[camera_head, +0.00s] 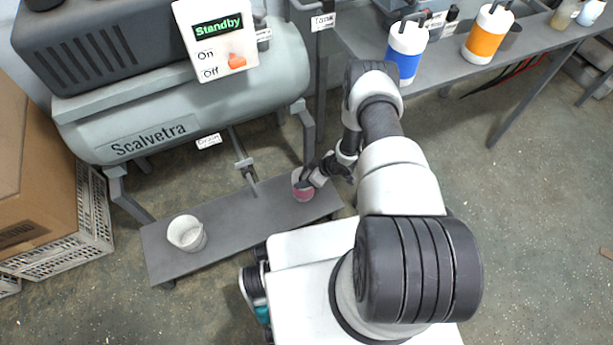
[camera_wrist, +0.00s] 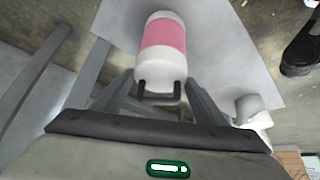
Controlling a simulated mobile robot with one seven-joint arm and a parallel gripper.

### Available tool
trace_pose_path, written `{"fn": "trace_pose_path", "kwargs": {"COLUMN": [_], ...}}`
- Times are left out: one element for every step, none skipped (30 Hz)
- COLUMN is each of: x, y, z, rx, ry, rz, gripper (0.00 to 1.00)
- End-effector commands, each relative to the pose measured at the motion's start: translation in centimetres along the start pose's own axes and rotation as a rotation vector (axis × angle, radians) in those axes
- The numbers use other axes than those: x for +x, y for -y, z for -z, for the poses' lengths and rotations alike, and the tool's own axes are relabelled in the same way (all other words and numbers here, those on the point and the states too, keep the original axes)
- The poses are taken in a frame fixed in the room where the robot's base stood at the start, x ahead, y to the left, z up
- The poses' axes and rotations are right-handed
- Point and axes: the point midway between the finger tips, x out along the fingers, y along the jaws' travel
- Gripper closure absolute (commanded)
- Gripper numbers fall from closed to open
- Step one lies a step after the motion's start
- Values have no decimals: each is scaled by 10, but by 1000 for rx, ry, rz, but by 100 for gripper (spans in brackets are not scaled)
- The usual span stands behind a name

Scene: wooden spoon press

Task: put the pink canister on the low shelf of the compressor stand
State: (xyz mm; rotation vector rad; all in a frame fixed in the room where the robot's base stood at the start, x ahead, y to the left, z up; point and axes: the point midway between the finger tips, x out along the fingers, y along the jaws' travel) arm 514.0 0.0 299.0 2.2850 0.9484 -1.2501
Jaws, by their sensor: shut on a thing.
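The pink canister (camera_head: 302,192) is at the right end of the low grey shelf (camera_head: 235,215) of the compressor stand in the head view. In the wrist view the canister (camera_wrist: 164,42) is white with a pink band and has a dark handle. My gripper (camera_head: 310,180) is at the canister, and its fingers (camera_wrist: 160,95) are shut on the handle in the wrist view. The shelf surface (camera_wrist: 225,50) lies behind the canister there. I cannot tell whether the canister's base touches the shelf or hangs just above it.
A white bucket (camera_head: 187,234) stands on the shelf's left part. A thin drain pipe (camera_head: 243,163) comes down behind the shelf's middle. The compressor tank (camera_head: 190,110) overhangs the back. The shelf between bucket and canister is clear. Blue (camera_head: 406,52) and orange (camera_head: 487,35) canisters stand on a bench.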

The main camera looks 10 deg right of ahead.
Motion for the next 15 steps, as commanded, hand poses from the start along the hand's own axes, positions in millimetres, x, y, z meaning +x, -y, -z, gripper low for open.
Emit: {"fn": "trace_pose_path", "kwargs": {"x": [-1, -2, -2, -2, -1, -1, 0, 1, 1, 1, 1, 1, 1, 1, 1], "y": [-1, -1, -1, -1, -1, -1, -1, -1, 0, 0, 0, 0, 0, 0, 0], "z": [3, 3, 3, 3, 3, 2, 2, 1, 0, 0, 0, 0, 0, 0, 0], "rx": [-1, -1, -1, -1, -1, -1, 0, 0, 0, 0, 0, 0, 0, 0, 0], "ry": [-4, -4, -4, -3, -3, -3, -3, -3, -1, -1, -1, -1, -1, -1, -1], "rz": [-2, -2, -2, -2, -1, -1, -1, -1, -1, -1, -1, -1, -1, -1, -1], "gripper": [95, 95, 95, 95, 95, 95, 95, 95, 31, 26, 21, 16, 16, 16, 16]}}
